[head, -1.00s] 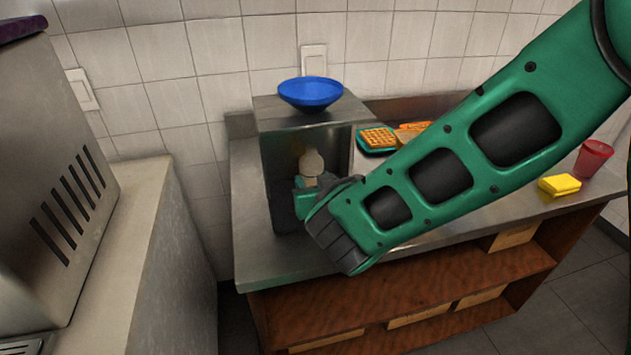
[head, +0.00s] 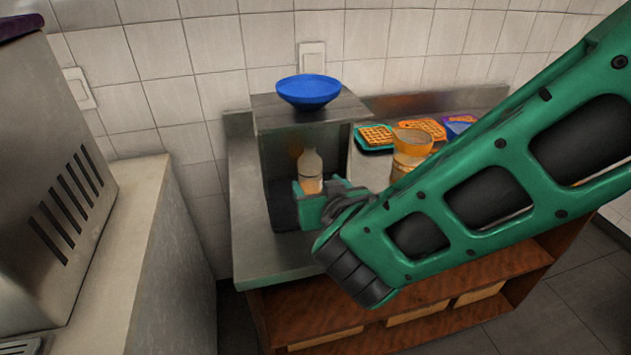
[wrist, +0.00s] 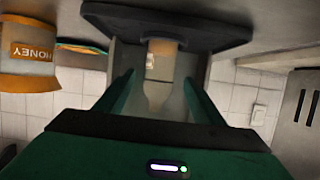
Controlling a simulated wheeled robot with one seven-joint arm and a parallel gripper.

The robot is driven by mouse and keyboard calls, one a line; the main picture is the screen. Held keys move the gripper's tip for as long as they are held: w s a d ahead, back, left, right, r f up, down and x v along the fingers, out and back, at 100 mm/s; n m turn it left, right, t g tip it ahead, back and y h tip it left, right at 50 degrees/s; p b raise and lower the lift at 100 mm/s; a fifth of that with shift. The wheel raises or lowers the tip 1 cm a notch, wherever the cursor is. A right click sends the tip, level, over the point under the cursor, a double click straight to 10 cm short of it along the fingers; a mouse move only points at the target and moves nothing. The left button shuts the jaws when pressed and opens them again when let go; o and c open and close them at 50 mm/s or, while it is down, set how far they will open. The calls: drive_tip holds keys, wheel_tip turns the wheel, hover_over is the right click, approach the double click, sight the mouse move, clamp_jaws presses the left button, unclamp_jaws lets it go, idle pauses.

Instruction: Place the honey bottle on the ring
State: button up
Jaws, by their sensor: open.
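A pale, see-through bottle with amber contents (head: 311,170) stands upright on a dark base (head: 285,212) inside the metal alcove. My gripper (head: 322,200) is open at the front of the alcove, in front of the bottle's lower part. In the wrist view, which is upside down, the bottle (wrist: 161,88) shows between the two green fingers (wrist: 160,97), with gaps beside it. An orange-and-clear container (head: 410,150) stands on the counter to the right; in the wrist view a container with an orange HONEY label (wrist: 30,52) is at the left. I cannot clearly make out a ring.
A blue bowl (head: 308,91) sits on top of the metal alcove (head: 270,118). Waffles on a green tray (head: 374,138) lie behind, at the counter's back. The alcove walls stand close around the bottle. My arm covers the counter's right part.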

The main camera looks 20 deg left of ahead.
drive_tip(key=v, duration=0.7)
